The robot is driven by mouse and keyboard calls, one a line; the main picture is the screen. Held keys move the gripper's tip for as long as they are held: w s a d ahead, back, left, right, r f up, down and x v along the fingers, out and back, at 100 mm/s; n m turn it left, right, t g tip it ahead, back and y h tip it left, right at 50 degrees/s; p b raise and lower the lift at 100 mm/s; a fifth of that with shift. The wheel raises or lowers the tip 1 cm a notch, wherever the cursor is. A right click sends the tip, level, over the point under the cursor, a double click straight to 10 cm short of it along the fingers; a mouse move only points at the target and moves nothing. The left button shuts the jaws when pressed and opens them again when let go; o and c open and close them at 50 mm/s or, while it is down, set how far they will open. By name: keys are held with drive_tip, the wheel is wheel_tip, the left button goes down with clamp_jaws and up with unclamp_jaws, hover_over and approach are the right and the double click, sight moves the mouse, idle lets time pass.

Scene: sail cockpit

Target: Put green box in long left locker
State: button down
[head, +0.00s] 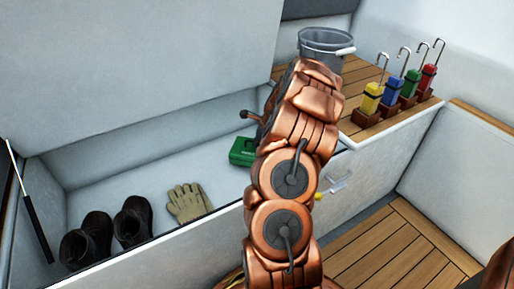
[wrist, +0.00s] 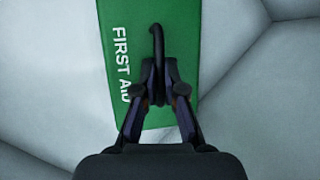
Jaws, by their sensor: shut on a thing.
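The green box (head: 242,151), marked FIRST AID, shows at the right end of the open long locker (head: 130,188), partly hidden behind my arm in the head view. In the wrist view the green box (wrist: 120,60) lies under my gripper (wrist: 160,78), whose fingers are closed on the box's dark handle (wrist: 156,38). My gripper is hidden behind my arm in the head view. The box appears low inside the locker; I cannot tell whether it touches the floor.
Dark boots (head: 131,222) and beige gloves (head: 188,203) lie in the locker's left and middle parts. The raised lid (head: 130,60) stands behind. A grey bucket (head: 325,48) and several coloured hooked tools (head: 391,92) stand on the wooden top at right. Wooden floor (head: 400,245) is clear.

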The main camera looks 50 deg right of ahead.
wheel_tip(320, 180, down, 2)
drive_tip(key=shift+r, duration=0.1)
drive_tip(key=c, duration=1.3)
unclamp_jaws()
drive_tip(key=shift+o, duration=0.2)
drive_tip(key=shift+b, duration=0.3)
